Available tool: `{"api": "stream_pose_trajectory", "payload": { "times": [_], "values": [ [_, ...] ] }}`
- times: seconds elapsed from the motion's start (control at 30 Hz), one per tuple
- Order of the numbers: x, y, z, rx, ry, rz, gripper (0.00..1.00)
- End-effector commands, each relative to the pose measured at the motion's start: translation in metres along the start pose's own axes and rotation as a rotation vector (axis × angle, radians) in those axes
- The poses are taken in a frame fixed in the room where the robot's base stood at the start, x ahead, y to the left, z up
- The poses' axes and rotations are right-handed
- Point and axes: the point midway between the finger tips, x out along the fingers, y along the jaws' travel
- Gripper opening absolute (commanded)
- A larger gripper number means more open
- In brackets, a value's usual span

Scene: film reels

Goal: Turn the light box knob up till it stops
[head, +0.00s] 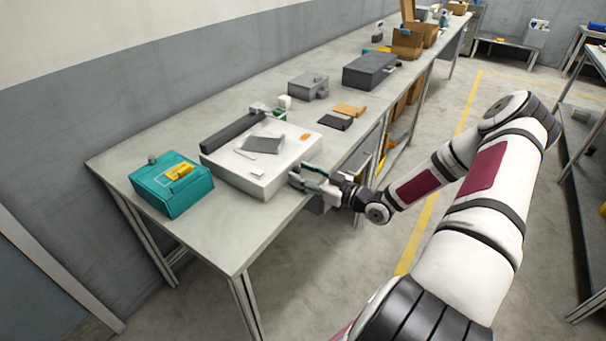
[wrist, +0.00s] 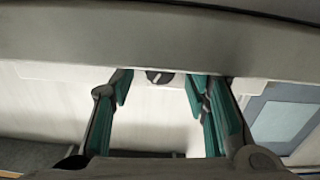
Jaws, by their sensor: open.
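The light box (head: 230,180) is a wide white box on the near part of the bench. Its knob (wrist: 159,76) shows in the wrist view as a small dark round part on a pale face. In the head view I cannot make out the knob; my gripper is in front of that spot. My gripper (head: 298,178) is at the box's right front side. In the wrist view my gripper (wrist: 158,86) has its green-padded fingers apart, one on either side of the knob. A gap shows between each finger and the knob.
Grey boxes (head: 369,70) and flat dark and orange pieces sit farther along the bench. The bench's near corner is clear.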

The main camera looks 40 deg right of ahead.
Motion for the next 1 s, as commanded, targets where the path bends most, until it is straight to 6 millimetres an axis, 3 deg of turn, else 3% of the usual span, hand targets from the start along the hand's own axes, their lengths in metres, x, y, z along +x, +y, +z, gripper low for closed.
{"api": "stream_pose_trajectory", "payload": {
  "times": [0.3, 0.5, 1.0],
  "values": [
    [0.0022, -0.0001, 0.0001, 0.0, 0.0, 0.0, 0.41],
    [0.002, -0.0002, 0.0002, 0.0, 0.0, 0.0, 0.0],
    [0.0015, -0.0009, 0.0, 0.105, -0.002, -0.002, 0.0]
  ]
}}
